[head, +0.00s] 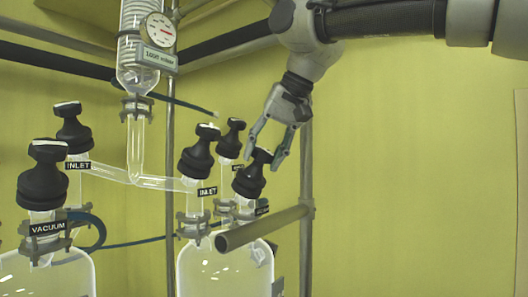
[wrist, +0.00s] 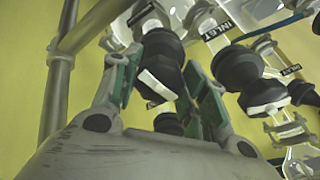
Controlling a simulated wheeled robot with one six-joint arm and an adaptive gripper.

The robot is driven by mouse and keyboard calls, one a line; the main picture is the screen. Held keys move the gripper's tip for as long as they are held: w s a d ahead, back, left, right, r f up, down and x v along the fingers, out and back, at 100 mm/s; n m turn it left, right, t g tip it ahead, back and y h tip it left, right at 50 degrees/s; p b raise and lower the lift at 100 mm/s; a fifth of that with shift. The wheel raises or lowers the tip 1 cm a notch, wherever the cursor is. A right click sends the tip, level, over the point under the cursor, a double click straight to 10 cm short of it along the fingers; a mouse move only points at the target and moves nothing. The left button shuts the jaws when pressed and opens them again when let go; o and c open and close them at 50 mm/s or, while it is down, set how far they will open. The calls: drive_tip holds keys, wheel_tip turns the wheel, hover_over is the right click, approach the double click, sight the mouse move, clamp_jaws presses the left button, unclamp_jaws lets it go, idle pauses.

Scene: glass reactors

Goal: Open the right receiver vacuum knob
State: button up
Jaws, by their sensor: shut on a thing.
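The right receiver (head: 215,268) is a clear glass vessel with several black knobs on top. Its front right black knob (head: 249,180), taken as the vacuum knob, is upright; the small label beneath it is too oblique to read. My gripper (head: 268,148) reaches down from the upper right with its fingers around the top of this knob. In the wrist view my gripper (wrist: 163,77) has green-padded fingers on either side of the black knob (wrist: 163,53), shut on its pale-edged handle. The knob's turn angle cannot be told.
The right receiver's INLET knob (head: 197,155) stands close to the left, with another knob (head: 232,140) behind. A horizontal metal pipe (head: 262,228) crosses in front. The left receiver's VACUUM knob (head: 43,178) is at far left. A pressure gauge (head: 160,30) hangs above.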

drive_tip(key=n, duration=0.5)
drive_tip(key=shift+d+n, duration=0.1)
drive_tip(key=shift+n, duration=0.3)
drive_tip(key=n, duration=0.5)
drive_tip(key=shift+w+n+y, duration=0.1)
drive_tip(key=shift+n+y, duration=0.2)
drive_tip(key=shift+y, duration=0.1)
drive_tip(key=n, duration=0.5)
drive_tip(key=shift+g, duration=0.4)
drive_tip(key=n, duration=0.5)
drive_tip(key=shift+w, duration=0.1)
drive_tip(key=n, duration=0.4)
drive_tip(key=shift+r+n+g, duration=0.1)
drive_tip(key=shift+n+g, duration=0.2)
drive_tip(key=shift+g, duration=0.1)
drive_tip(key=n, duration=0.5)
drive_tip(key=shift+h, duration=0.3)
drive_tip(key=n, duration=0.5)
drive_tip(key=shift+n, duration=0.4)
drive_tip(key=n, duration=0.4)
drive_tip(key=shift+n+h, duration=0.3)
drive_tip(key=shift+n, duration=0.1)
